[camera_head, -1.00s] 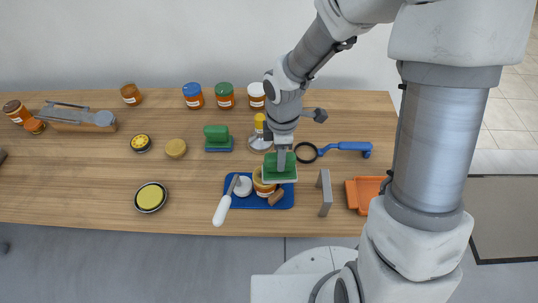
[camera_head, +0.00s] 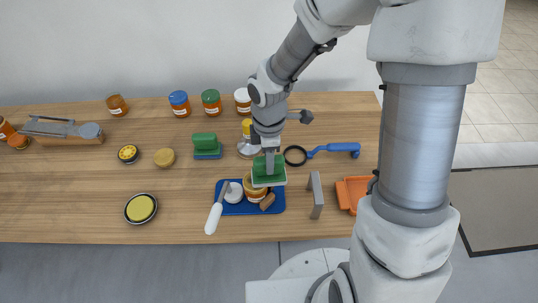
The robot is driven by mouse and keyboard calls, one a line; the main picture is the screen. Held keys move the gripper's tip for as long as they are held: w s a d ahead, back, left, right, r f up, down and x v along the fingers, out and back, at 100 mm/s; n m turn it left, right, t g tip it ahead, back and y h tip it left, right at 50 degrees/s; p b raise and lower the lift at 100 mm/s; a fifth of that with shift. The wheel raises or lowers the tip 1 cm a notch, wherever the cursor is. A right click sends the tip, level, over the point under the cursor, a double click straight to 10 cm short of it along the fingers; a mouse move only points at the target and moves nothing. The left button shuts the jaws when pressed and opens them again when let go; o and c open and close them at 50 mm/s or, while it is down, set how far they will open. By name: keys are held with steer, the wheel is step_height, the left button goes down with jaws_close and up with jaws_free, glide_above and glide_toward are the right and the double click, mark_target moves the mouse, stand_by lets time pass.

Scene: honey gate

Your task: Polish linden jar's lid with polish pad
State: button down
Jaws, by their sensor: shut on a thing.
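My gripper (camera_head: 269,156) points down and is shut on a green-topped pad with a pale underside (camera_head: 268,172). The pad is over the back right of a jar (camera_head: 254,189) with a tan-gold lid, which stands upright on a blue tray (camera_head: 224,207). The pad hides part of the lid; I cannot tell whether it touches it. The jar's label is too small to read, so I cannot confirm it is the linden jar. A second green block with a blue base (camera_head: 206,146) stands to the left on the table.
The tray also holds a white round piece (camera_head: 234,193), a white-handled tool (camera_head: 215,216) and a brown piece (camera_head: 268,201). A grey upright plate (camera_head: 316,194) and orange bin (camera_head: 353,192) stand right. Several jars (camera_head: 211,102) line the back.

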steer(key=shift+f, duration=0.2)
stand_by(0.3)
steer(key=shift+a, duration=0.1)
stand_by(0.3)
steer(key=a+r, duration=0.2)
steer(key=a, duration=0.5)
steer(key=shift+s+a, duration=0.15)
steer(key=shift+a, duration=0.15)
steer(key=shift+r, duration=0.15)
stand_by(0.5)
steer(key=c, duration=1.2)
jaws_free()
steer(key=shift+c, duration=0.2)
steer(key=shift+d, duration=0.1)
jaws_close()
